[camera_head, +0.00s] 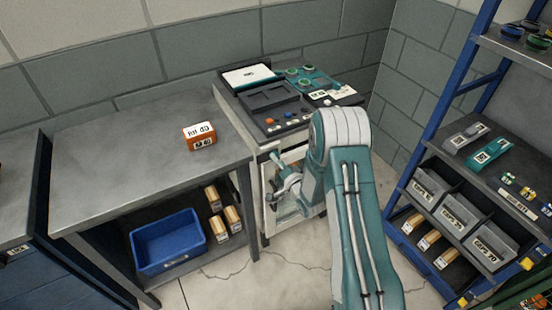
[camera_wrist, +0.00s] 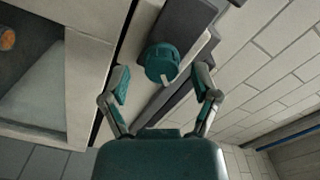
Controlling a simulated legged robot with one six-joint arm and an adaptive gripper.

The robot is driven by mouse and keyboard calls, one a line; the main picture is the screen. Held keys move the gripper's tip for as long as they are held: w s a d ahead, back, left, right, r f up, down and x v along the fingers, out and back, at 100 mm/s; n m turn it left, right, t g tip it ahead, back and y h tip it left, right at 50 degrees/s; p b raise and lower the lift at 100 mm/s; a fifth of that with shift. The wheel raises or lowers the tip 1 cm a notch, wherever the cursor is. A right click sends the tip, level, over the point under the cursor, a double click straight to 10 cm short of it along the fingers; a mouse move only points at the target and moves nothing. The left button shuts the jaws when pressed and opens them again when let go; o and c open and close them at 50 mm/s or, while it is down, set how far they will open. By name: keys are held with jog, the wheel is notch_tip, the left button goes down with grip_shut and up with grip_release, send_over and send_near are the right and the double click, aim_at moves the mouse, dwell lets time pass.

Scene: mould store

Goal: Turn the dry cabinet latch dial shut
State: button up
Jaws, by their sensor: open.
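The dry cabinet (camera_head: 262,190), with a pale frame and a glazed front, stands in the middle of the head view; my arm covers part of it. In the wrist view, its latch dial (camera_wrist: 160,60) is a round teal knob with a small pale mark on its lower right edge. The dial is on a grey strip beside the pale door frame (camera_wrist: 86,85). My gripper (camera_wrist: 162,84) is open, with one finger on each side of the dial, apart from it as seen here. In the head view, my gripper (camera_head: 274,178) is at the cabinet front, and the dial is hidden.
A grey workbench (camera_head: 110,160) stands left, with an orange display block (camera_head: 200,136) on top and a blue bin (camera_head: 168,240) below. A control panel (camera_head: 275,110) tops the cabinet. A blue-framed rack (camera_head: 455,75) with grey bins stands right. Some floor is clear before the cabinet.

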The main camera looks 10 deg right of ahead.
jog(key=shift+x, duration=0.8)
grip_shut()
